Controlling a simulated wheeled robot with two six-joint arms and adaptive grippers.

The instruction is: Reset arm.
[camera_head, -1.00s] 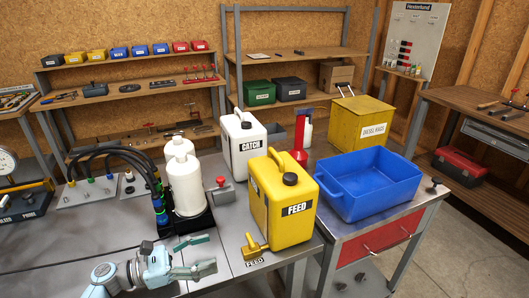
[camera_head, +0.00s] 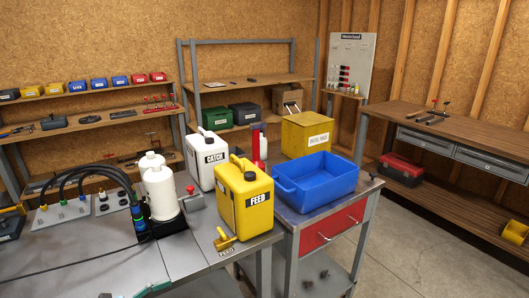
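Only a teal finger of my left gripper (camera_head: 153,288) and a bit of its wrist show at the bottom edge of the head view, over the front of the grey bench (camera_head: 95,255). The rest of this gripper is cut off, so I cannot tell whether it is open or shut. The finger is left of and nearer than the yellow FEED can (camera_head: 245,200), apart from it. I see nothing held in the visible part. My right gripper is not in view.
A white CATCH can (camera_head: 208,158), white bottles (camera_head: 160,190) with black hoses and a yellow tap (camera_head: 223,239) stand on the bench. A blue bin (camera_head: 316,183) and yellow rag box (camera_head: 307,134) sit to the right. Open floor (camera_head: 420,235) lies at right.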

